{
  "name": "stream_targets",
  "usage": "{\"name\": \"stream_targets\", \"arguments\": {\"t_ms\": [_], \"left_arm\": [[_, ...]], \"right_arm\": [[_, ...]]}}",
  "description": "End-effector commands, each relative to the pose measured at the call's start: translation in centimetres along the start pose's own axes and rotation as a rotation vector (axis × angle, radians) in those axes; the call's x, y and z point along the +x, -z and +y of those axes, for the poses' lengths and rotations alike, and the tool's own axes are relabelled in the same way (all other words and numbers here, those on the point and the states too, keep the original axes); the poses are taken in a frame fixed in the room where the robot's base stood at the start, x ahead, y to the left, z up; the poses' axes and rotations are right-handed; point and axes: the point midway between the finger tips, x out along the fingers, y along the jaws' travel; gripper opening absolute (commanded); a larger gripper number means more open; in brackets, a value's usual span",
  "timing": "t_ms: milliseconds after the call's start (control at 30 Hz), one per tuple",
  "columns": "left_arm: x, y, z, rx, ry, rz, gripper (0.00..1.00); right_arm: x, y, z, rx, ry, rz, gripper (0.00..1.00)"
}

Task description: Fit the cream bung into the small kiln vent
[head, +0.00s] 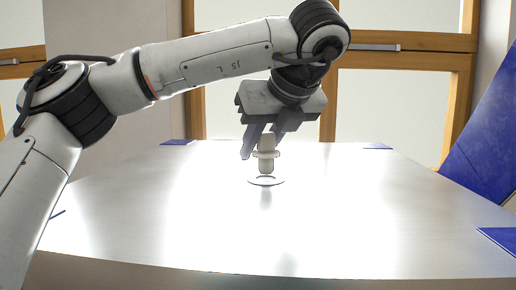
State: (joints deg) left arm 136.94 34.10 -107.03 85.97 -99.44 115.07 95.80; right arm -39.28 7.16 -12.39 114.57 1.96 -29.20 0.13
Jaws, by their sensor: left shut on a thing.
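The cream bung (266,164) is upright, with a wider collar around its middle. My left gripper (262,142) comes down from above and is shut on the bung's upper part. The small kiln vent (266,181) shows as a thin pale ring with a darker centre in the shiny top surface, right below the bung. The bung's lower end is over the ring or at it; I cannot tell whether its tip is inside the opening. The collar is clear above the ring. My right gripper is not in view.
The broad, shiny kiln top (150,225) is bare around the vent. Blue pieces lie at its edges, one at the right front (498,240). A large blue panel (488,150) leans at the right. Wood-framed windows (400,100) stand behind.

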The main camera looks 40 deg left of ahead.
Motion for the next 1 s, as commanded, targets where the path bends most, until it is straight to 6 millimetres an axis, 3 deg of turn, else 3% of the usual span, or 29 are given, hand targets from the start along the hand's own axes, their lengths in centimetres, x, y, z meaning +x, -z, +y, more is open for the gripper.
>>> {"name": "stream_targets", "arguments": {"t_ms": [1000], "left_arm": [[1.2,1.2,0.0,0.000,0.000,0.000,0.00]], "right_arm": [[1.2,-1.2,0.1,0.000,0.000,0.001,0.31]]}}
